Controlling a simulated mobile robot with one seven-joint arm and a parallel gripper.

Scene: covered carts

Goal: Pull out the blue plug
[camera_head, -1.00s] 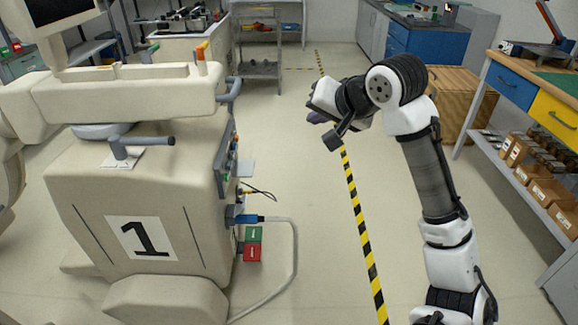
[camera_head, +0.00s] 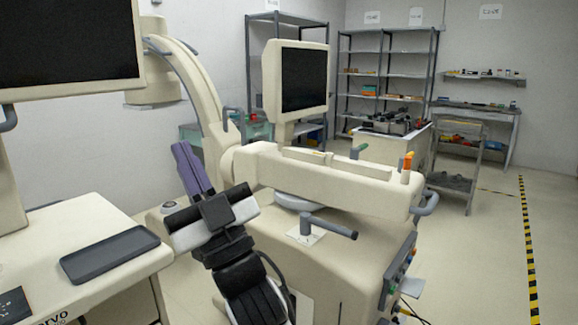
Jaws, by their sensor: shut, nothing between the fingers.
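The blue plug is not visible in the current view; the lower part of the cart's right side is cut off by the bottom edge. The beige cart (camera_head: 345,262) stands in the middle, with its side panel (camera_head: 398,266) seen edge-on at the right. Thin cables (camera_head: 408,308) show below that panel. My gripper (camera_head: 181,148) is raised at the left of this cart, its purple-grey fingers shut, empty and pointing up. It is well apart from the side panel.
A cart with a dark screen (camera_head: 70,45) and a dark tray (camera_head: 110,252) stands close at left. A grey handle (camera_head: 330,226) juts from the middle cart. Open floor (camera_head: 480,255) lies to the right, with a striped line (camera_head: 527,240). Shelves (camera_head: 390,75) stand behind.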

